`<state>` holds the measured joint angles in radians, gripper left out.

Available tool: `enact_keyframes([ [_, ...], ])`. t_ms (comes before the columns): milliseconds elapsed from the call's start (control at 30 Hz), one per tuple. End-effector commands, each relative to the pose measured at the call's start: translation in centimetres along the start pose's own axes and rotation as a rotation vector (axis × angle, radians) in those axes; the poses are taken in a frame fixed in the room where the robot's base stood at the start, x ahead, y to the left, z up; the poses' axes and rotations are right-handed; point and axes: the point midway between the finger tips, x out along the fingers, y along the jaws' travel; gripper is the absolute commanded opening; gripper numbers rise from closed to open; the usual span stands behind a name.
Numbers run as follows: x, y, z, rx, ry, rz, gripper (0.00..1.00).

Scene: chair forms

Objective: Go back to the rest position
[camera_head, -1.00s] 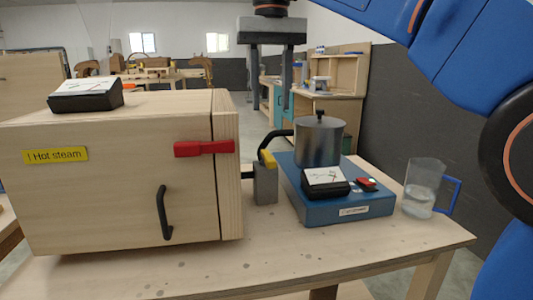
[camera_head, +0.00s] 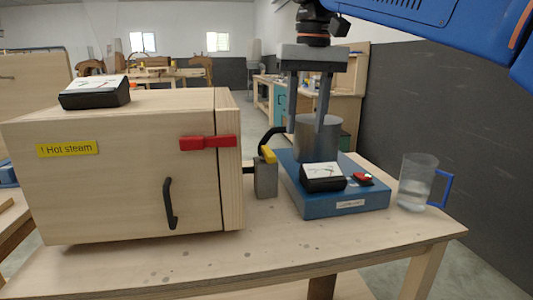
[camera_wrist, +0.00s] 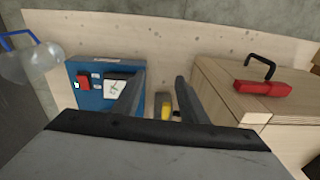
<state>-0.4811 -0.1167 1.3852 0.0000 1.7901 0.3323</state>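My gripper (camera_head: 307,126) hangs pointing down in the head view, its two fingers apart with nothing held between them. The fingers overlap the metal pot (camera_head: 334,138) in the picture; I cannot tell the exact depth gap. The pot stands on the blue heater base (camera_head: 322,205), and its lid knob is hidden. In the wrist view both fingers (camera_wrist: 160,85) show spread, with the table and a yellow valve handle seen beyond them.
A wooden box with a hot steam label (camera_head: 105,190) stands at left, with a red latch (camera_head: 205,142) and black handle. A valve with a yellow handle (camera_head: 267,155) sits beside it. A clear jug (camera_head: 415,185) with a blue handle stands at right. The table front (camera_head: 300,250) is bare.

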Motion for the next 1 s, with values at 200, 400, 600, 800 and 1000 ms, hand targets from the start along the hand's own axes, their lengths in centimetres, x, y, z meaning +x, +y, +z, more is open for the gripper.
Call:
enact_keyframes([
  [200, 4.6, 5.4, 3.5, 0.033, 0.063, -0.008, 0.39],
  [400, 10.0, 9.8, 7.5, 0.060, 0.128, -0.006, 0.39],
  [600, 16.1, 13.4, 12.0, 0.086, 0.193, 0.004, 0.39],
  [800, 23.0, 16.3, 17.0, 0.110, 0.257, 0.025, 0.39],
  [1000, 29.3, 18.1, 21.4, 0.129, 0.310, 0.049, 0.39],
])
